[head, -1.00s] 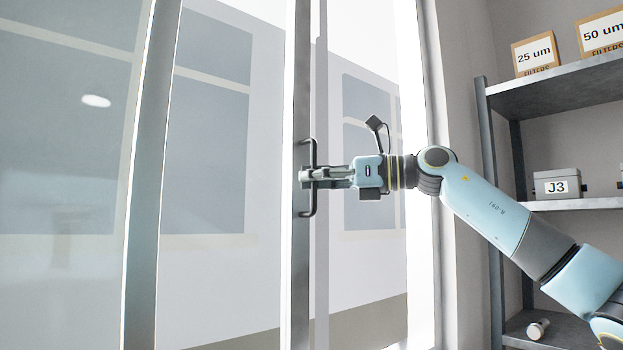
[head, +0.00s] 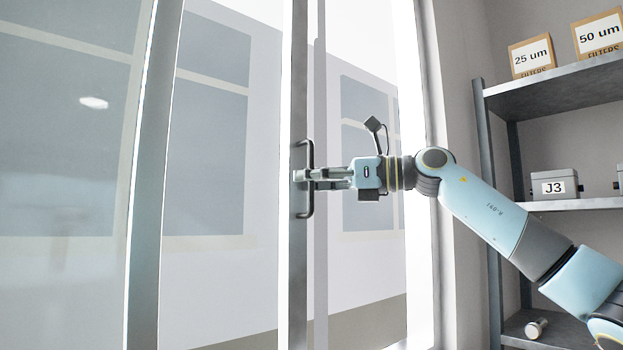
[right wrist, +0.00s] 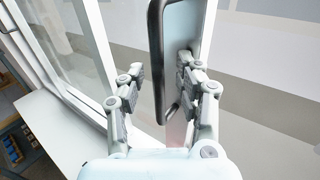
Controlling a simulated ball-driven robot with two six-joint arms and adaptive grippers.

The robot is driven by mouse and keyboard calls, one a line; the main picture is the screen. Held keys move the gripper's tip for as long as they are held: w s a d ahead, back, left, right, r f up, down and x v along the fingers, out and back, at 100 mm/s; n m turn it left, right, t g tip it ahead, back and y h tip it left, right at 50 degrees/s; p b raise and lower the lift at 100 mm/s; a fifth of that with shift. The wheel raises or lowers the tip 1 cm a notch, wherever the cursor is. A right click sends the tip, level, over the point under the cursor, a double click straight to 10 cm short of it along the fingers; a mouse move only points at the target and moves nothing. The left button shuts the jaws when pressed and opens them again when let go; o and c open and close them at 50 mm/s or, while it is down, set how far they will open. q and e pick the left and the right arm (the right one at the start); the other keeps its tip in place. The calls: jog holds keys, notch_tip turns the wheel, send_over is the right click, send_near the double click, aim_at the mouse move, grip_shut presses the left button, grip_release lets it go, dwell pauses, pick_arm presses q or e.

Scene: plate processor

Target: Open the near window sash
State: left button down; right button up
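The window sash has an upright grey frame bar (head: 299,265) with a dark, bow-shaped handle (head: 311,207) on it. The handle also shows upright in the right wrist view (right wrist: 156,60). My right gripper (head: 298,176) reaches in level from the right, its fingers at the handle's middle height. In the right wrist view, the fingers of my right gripper (right wrist: 160,80) stand apart on either side of the handle, with a visible gap at the left finger. Contact on the right side is hard to tell. My left gripper is not in view.
Another upright frame bar (head: 151,200) and glass lie to the left. A white sill (right wrist: 60,130) shows in the right wrist view.

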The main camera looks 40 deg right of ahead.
notch_tip(320, 180, up, 9)
jog(key=shift+d+r, duration=0.1)
jog(key=shift+r, duration=0.1)
jog(key=shift+a+r, duration=0.3)
jog(key=shift+r, duration=0.1)
jog(key=shift+d+f, duration=0.15)
jog(key=shift+d, duration=0.1)
jog(key=shift+a, duration=0.1)
